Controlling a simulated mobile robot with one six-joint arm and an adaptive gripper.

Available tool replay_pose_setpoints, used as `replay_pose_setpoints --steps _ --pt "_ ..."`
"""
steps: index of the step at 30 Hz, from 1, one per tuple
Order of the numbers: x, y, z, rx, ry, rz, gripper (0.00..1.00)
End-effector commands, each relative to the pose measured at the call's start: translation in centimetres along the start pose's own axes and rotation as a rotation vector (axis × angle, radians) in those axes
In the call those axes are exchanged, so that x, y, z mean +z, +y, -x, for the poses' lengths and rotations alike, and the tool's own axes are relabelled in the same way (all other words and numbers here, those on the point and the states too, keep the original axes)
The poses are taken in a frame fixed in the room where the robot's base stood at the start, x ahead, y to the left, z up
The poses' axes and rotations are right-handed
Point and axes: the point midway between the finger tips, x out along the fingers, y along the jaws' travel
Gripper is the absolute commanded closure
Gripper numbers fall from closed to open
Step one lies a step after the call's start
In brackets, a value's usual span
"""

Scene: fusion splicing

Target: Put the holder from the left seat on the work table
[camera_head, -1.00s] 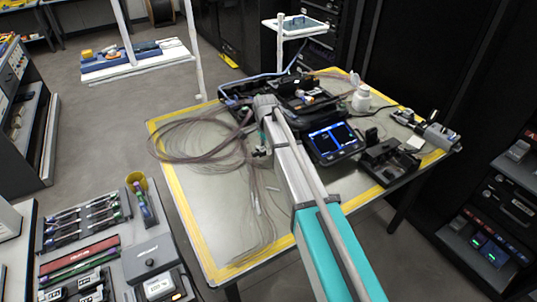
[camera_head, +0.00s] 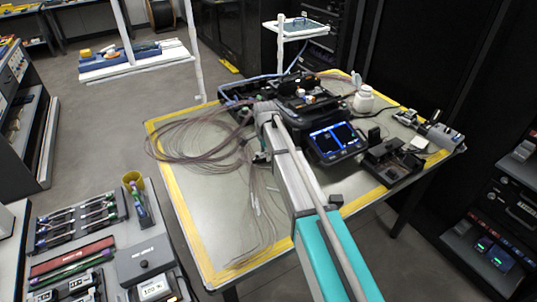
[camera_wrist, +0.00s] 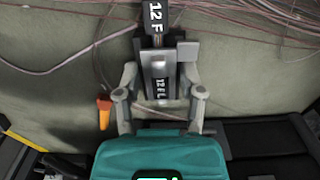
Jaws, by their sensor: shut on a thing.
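My gripper (camera_wrist: 160,92) is shut on a grey fibre holder (camera_wrist: 160,66), one finger on each side of it. The holder bears a "12 F L" label, and a dark piece marked "12 F" lies at its far end. The pale work table (camera_head: 190,188) lies beneath; the wrist view cannot tell whether the holder touches it. In the head view my gripper (camera_head: 261,156) is small, over the table left of the splicer (camera_head: 312,108) with its lit screen (camera_head: 337,140). The left seat cannot be made out behind my arm.
Loose fibre coils (camera_head: 195,138) spread over the table's left part, and strands cross behind the holder. An orange-tipped item (camera_wrist: 104,112) lies left of my gripper. The table's front left is mostly clear.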

Motion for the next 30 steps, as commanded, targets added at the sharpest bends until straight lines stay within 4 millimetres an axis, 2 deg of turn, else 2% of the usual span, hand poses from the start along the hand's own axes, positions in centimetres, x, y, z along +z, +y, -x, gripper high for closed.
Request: replay_pose_setpoints --steps 1,2,7,21,30 --pt "0.0 0.0 -0.3 0.0 0.0 0.0 1.0" --pt "0.0 0.0 -0.2 0.0 0.0 0.0 0.47" --pt "0.0 0.0 -0.1 0.0 0.0 0.0 0.16" --pt "-0.1 0.0 -0.1 0.0 0.0 -0.001 0.15" --pt "-0.1 0.0 1.2 0.0 0.0 -0.001 0.15"
